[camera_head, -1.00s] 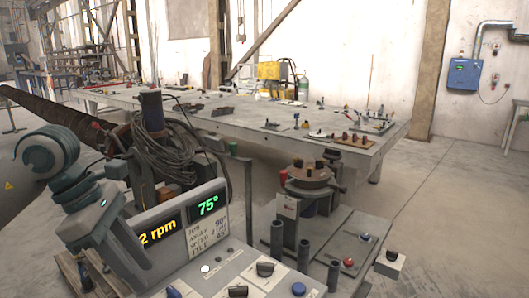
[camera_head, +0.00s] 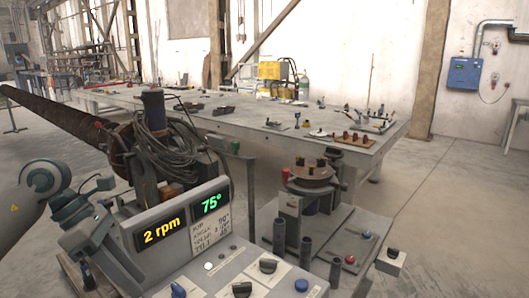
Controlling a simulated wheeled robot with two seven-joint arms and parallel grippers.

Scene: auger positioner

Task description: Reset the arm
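My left arm comes in at the left edge, grey-teal, bent at a round joint and slanting down to the right. My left gripper (camera_head: 112,268) is low, by the left side of a grey control console (camera_head: 222,265); its fingers are too unclear to tell open from shut. The console has a yellow "2 rpm" display (camera_head: 163,231), a green "75°" display (camera_head: 211,203), a note card (camera_head: 211,232), dark knobs (camera_head: 267,265) and blue buttons (camera_head: 301,285). A long dark auger (camera_head: 60,118) runs to a machine with coiled cables (camera_head: 155,140). My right gripper is out of view.
A round rotary fixture (camera_head: 312,176) and upright grey tubes (camera_head: 307,250) stand right of the console. A plate beside them has red (camera_head: 349,260) and blue buttons. A long workbench (camera_head: 240,125) with tools fills the back. The floor on the right is clear.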

